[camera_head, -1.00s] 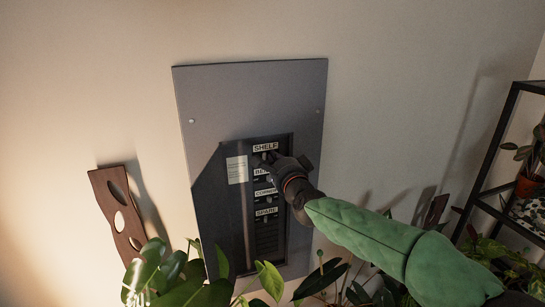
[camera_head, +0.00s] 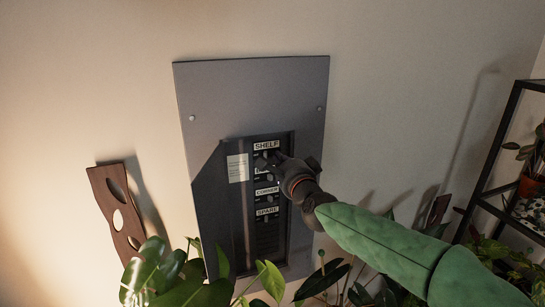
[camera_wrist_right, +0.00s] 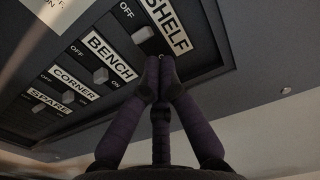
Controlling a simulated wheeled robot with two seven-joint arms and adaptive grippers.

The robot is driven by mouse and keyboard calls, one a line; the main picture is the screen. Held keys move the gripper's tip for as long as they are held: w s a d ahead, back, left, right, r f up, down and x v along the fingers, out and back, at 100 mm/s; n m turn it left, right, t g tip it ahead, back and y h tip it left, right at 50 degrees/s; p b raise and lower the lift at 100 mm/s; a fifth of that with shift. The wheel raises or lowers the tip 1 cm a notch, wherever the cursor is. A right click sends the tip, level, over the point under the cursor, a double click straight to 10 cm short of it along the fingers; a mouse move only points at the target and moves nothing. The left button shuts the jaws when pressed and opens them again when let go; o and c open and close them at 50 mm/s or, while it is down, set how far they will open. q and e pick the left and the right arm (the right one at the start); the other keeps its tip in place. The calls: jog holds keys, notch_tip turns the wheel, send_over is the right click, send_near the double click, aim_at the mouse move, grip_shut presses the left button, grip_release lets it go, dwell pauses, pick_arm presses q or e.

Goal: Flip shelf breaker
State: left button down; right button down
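The grey breaker panel (camera_head: 215,98) hangs on the wall in the head view. Its dark recess has rows labelled SHELF (camera_head: 266,145), BENCH, CORNER and SPARE; my gripper partly hides the BENCH label in the head view. In the right wrist view, the shelf breaker's light toggle (camera_wrist_right: 143,35) sits beside the SHELF label (camera_wrist_right: 168,24), with OFF above left of it; my fingers hide its ON end. My right gripper (camera_head: 279,158) is at the row's right side. Its fingertips (camera_wrist_right: 160,64) are together, with nothing visible between them, just below the toggle; contact is unclear. My left gripper is out of view.
The bench toggle (camera_wrist_right: 100,75) and corner toggle (camera_wrist_right: 68,97) are close by. Leafy plants (camera_head: 170,280) stand below the panel. A brown wooden piece with holes (camera_head: 117,215) is at the left, and a black shelf rack (camera_head: 490,165) at the right.

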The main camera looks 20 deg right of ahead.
jog(key=s, duration=0.7)
jog(key=shift+s+a, duration=0.2)
dwell(0.4)
jog(key=shift+f, duration=0.1)
